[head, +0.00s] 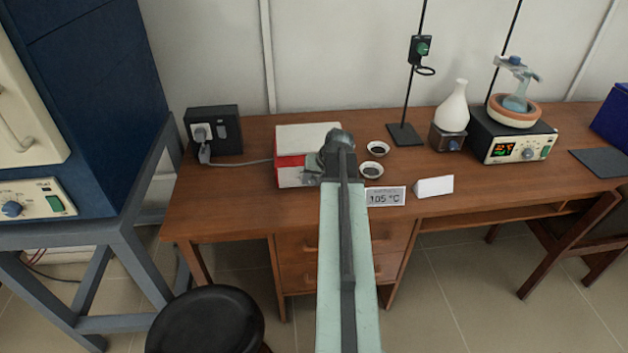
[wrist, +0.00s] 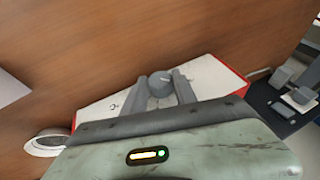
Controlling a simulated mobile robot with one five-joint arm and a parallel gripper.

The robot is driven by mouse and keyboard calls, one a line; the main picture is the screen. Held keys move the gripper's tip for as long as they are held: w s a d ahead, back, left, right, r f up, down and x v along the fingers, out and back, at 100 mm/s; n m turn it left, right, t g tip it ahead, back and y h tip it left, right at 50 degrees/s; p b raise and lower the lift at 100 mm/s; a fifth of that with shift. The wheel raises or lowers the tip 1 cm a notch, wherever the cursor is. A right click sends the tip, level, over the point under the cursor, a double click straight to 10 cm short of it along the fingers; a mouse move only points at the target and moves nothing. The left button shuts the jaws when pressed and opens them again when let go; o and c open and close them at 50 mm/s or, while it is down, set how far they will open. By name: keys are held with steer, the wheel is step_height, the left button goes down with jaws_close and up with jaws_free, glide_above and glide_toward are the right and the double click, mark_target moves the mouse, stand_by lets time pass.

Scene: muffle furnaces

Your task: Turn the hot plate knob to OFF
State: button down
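The red and white box (head: 292,160), which I take for the hot plate, sits on the wooden desk. A cable runs from it to the wall socket. In the wrist view its white face (wrist: 212,78) with a red edge carries a round grey knob (wrist: 160,84). A small dark mark shows left of the knob.
Two small dishes (head: 373,170) and a 105 °C sign (head: 385,197) are close right of my gripper. A stand (head: 405,134), a white flask (head: 453,108) and a black heater (head: 512,147) are farther right. A stool (head: 205,322) is at lower left.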

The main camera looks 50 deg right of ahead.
steer(key=shift+a+g+h+p, duration=0.25)
steer(key=shift+g+h+p, duration=0.15)
steer(key=shift+g+h, duration=0.35)
steer(key=g+h, duration=0.1)
steer(key=n+g+h, duration=0.1)
steer(key=shift+w+a+f+h+b, duration=0.2)
steer(key=shift+h+b, duration=0.15)
steer(key=shift+a+g+h+b, duration=0.1)
steer(key=shift+g+h+b, duration=0.5)
steer(key=shift+g+h, duration=0.25)
steer(key=shift+n, duration=0.3)
steer(key=c, duration=1)
jaws_free()
steer(key=shift+w+r, duration=0.1)
steer(key=shift+o, duration=0.2)
